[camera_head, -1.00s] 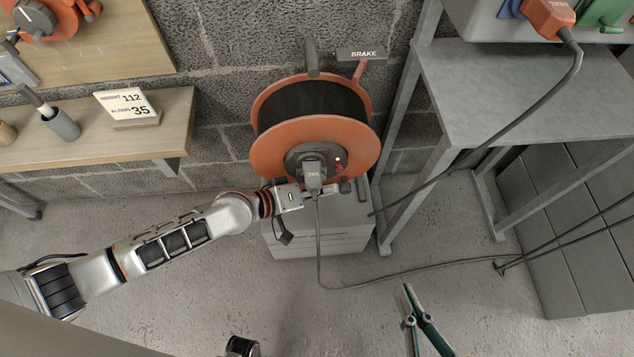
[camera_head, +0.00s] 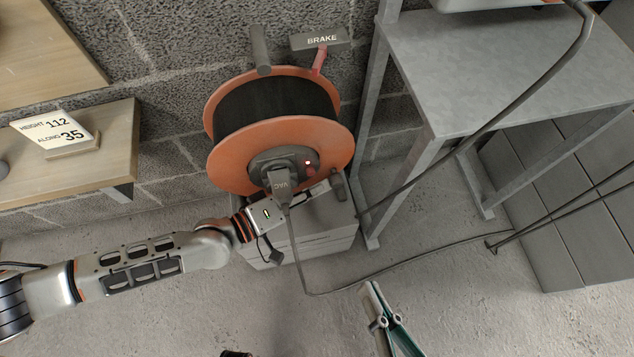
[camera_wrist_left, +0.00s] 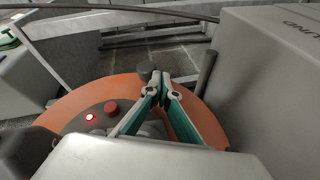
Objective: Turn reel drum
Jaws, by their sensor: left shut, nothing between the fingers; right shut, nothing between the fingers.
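The reel drum (camera_head: 325,141) has orange flanges, black cable wound between them and a dark hub with a lit red indicator. It also shows in the left wrist view (camera_wrist_left: 98,92). A grey plug (camera_head: 281,183) sits in the hub, its cable hanging down. My left gripper (camera_head: 325,187) is shut and empty by the drum's lower right rim, beside a dark peg (camera_head: 338,186). In the left wrist view its fingertips (camera_wrist_left: 158,78) are close to a dark knob (camera_wrist_left: 146,71); contact is unclear. My right gripper (camera_head: 371,290) is shut and empty, low in front, away from the drum.
A red lever (camera_head: 319,60) stands by the BRAKE sign (camera_head: 321,39) above the drum. A grey box (camera_head: 335,236) is below it. A grey table (camera_head: 500,65) is at right, a wooden shelf (camera_head: 105,160) with a sign at left. Cable trails across the floor (camera_head: 420,325).

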